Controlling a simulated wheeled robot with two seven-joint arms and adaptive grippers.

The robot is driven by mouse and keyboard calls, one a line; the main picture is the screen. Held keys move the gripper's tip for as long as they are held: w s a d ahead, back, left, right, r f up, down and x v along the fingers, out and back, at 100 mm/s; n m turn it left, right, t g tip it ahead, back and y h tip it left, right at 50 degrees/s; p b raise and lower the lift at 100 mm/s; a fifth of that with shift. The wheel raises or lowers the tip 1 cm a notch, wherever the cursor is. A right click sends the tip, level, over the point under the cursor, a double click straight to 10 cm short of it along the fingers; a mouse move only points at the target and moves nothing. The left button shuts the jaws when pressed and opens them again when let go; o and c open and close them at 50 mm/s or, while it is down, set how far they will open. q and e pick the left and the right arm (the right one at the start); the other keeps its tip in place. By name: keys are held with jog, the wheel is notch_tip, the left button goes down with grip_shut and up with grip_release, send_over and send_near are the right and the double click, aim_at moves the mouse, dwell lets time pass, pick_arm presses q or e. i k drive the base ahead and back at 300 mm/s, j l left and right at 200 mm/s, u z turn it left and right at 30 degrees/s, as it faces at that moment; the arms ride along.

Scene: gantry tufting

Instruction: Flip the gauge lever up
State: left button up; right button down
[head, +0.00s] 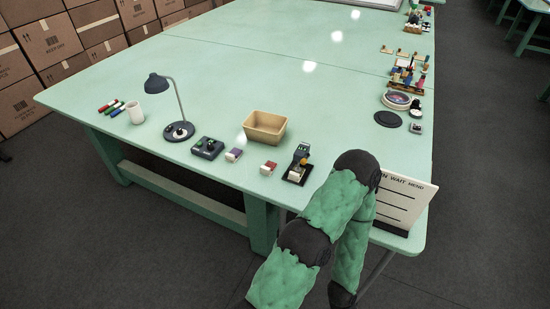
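No part is clearly recognisable as the gauge lever at this size. A dark control box (207,148) with small knobs sits near the table's front edge. To its right, a small upright black device (299,165) stands at the front edge, with a pale part at its base. Either could carry a lever; its position cannot be read. One green padded arm of mine, with black joints, rises from the bottom right and folds back down just right of the upright device. No gripper fingers show on it. My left gripper is out of view.
The green table (300,95) is mostly clear in the middle. A desk lamp (166,100), white cup (135,112), tan bin (265,127) and small colored blocks (269,167) line the front. A lettered board (402,200) stands at right, beside my arm.

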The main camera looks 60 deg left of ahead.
aim_at(304, 160)
jog(key=k+j, duration=0.2)
jog(key=j, duration=0.15)
jog(key=k+j, duration=0.15)
jog(key=j, duration=0.2)
jog(key=k+j, duration=0.2)
jog(key=j, duration=0.2)
jog(key=k+j, duration=0.15)
jog(key=j, duration=0.2)
